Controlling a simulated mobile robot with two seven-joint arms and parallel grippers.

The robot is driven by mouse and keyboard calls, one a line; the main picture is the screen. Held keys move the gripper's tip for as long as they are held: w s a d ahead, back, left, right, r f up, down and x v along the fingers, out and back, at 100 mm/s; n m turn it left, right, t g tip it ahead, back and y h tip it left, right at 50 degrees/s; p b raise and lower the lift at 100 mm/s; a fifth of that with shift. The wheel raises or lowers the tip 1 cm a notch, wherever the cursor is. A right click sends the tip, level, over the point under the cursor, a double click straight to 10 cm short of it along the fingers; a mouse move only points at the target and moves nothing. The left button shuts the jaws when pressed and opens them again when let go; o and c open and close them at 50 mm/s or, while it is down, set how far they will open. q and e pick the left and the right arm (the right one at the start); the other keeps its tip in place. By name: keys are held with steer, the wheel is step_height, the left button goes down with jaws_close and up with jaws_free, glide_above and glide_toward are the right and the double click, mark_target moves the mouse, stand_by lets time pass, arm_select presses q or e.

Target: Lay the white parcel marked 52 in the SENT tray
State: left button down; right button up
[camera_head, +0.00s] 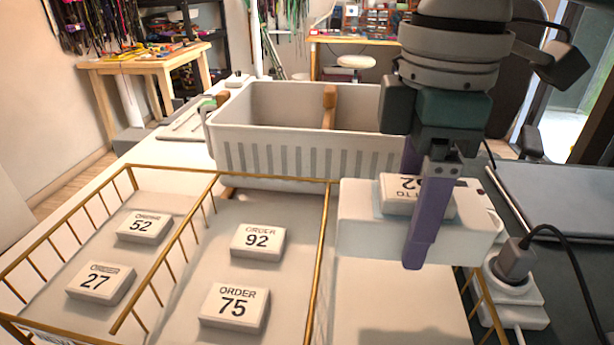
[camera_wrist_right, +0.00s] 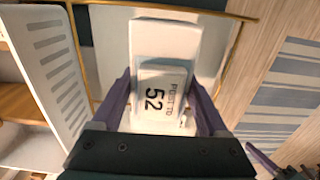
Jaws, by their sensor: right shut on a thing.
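My right gripper (camera_head: 428,222) is shut on the white parcel (camera_head: 365,232), one purple finger on each side. The parcel is held above the right-hand compartment of the brass-wire tray (camera_head: 400,300), with a shadow below it. In the right wrist view the parcel (camera_wrist_right: 165,38) lies between the fingers; its raised label plate (camera_wrist_right: 160,95) reads 52. No SENT lettering is readable. A purple finger-like piece (camera_wrist_right: 262,160) at the lower right of the wrist view may be my left gripper; its state does not show.
Order blocks 52 (camera_head: 144,227) and 27 (camera_head: 101,283) lie in the left compartment. Blocks 92 (camera_head: 258,242) and 75 (camera_head: 235,308) lie in the middle one. A grey ribbed bin (camera_head: 270,160) stands behind. A plug with a black cable (camera_head: 515,258) is at the right.

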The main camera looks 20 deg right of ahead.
mark_target(416, 188)
step_height(416, 188, down, 7)
steer(key=shift+r+b, duration=0.1)
steer(key=shift+b, duration=0.65)
steer(key=shift+f, duration=0.25)
steer(key=o, duration=1.3)
steer(key=shift+r, duration=0.4)
step_height(416, 188, up, 12)
steer(key=p, duration=0.3)
steer(key=shift+f, duration=0.2)
